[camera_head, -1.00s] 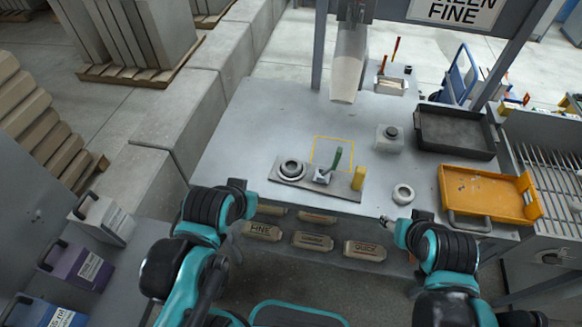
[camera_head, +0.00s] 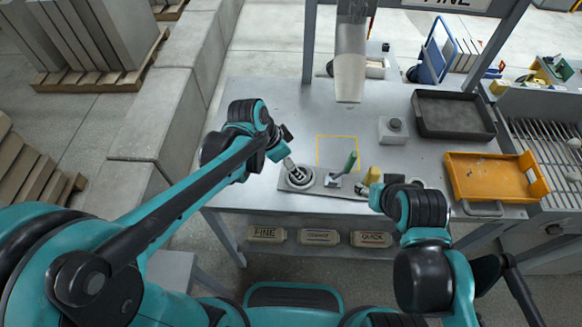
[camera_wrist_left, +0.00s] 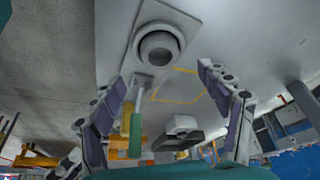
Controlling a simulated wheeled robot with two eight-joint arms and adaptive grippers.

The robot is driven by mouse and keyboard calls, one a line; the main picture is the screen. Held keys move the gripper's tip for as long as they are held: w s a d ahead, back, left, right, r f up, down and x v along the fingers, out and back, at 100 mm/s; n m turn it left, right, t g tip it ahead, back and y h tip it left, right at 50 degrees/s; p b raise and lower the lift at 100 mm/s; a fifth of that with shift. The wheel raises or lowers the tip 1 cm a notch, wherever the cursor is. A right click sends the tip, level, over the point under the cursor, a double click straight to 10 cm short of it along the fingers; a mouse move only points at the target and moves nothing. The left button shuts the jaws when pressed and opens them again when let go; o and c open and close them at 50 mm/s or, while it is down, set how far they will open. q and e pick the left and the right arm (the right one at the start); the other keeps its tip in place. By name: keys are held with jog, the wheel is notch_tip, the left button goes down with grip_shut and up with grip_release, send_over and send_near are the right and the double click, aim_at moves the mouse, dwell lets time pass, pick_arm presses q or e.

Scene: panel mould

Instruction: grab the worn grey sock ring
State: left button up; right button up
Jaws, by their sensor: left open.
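A grey ring (camera_head: 299,180) sits at the left end of a flat grey plate on the bench. In the left wrist view the ring (camera_wrist_left: 158,46) shows from above, round with a dark centre. My left gripper (camera_head: 288,163) is just above and behind the ring in the head view, its fingers open and empty. In the wrist view the two fingers (camera_wrist_left: 165,80) are spread, with the ring beyond their tips and apart from them. My right arm's end (camera_head: 385,190) is by the yellow block; its fingers cannot be made out.
A green-handled lever (camera_head: 351,161) and a yellow block (camera_head: 373,175) stand on the plate right of the ring. A yellow square outline (camera_head: 338,152) marks bare bench behind. A chute (camera_head: 350,75) hangs above. A black tray (camera_head: 452,115) and an orange tray (camera_head: 495,175) lie right.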

aim_at(306, 171)
pick_arm(q)
jog(key=b+x, duration=0.1)
jog(key=x, duration=0.2)
jog(key=shift+s+d+r, duration=0.1)
jog(key=shift+s, duration=0.05)
jog(key=b+x, duration=0.1)
jog(key=x, duration=0.1)
jog(key=b+x, duration=0.1)
jog(key=x, duration=0.2)
jog(key=shift+a, duration=0.2)
jog(key=c, duration=1.2)
